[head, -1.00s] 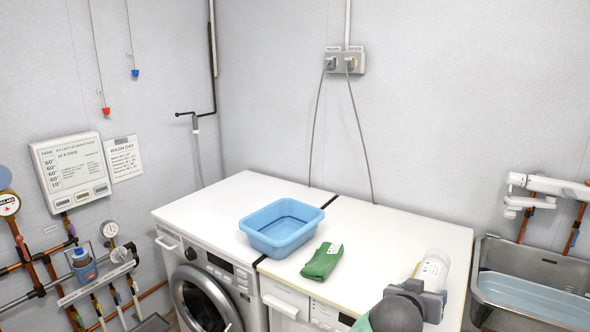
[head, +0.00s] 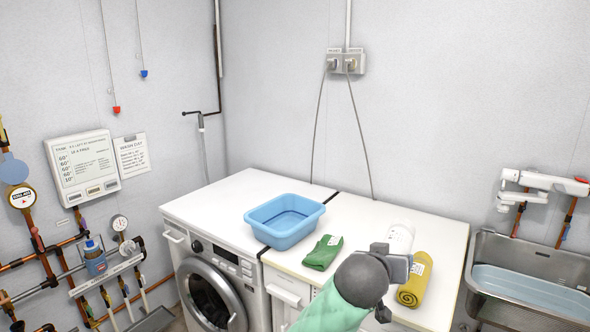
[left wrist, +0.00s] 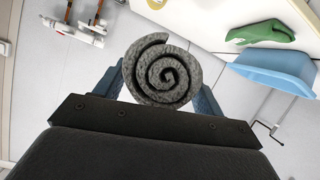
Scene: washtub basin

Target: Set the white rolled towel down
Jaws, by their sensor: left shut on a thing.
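The white rolled towel (head: 400,236) is in my left gripper (head: 392,256), over the right-hand white machine top in the head view. The arm and gripper hide its lower part, and I cannot tell whether it touches the top. In the left wrist view its spiral end (left wrist: 162,74) looks grey in shadow, between the two fingers of the left gripper (left wrist: 160,88). A yellow rolled towel (head: 415,282) lies on the machine top, just right of the gripper. My right gripper is not in view.
A green folded cloth (head: 322,253) lies left of my gripper. A blue basin (head: 284,232) stands across the seam between the machines. A metal sink (head: 530,255) is at the right. The machine top (head: 355,215) behind the green cloth is clear.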

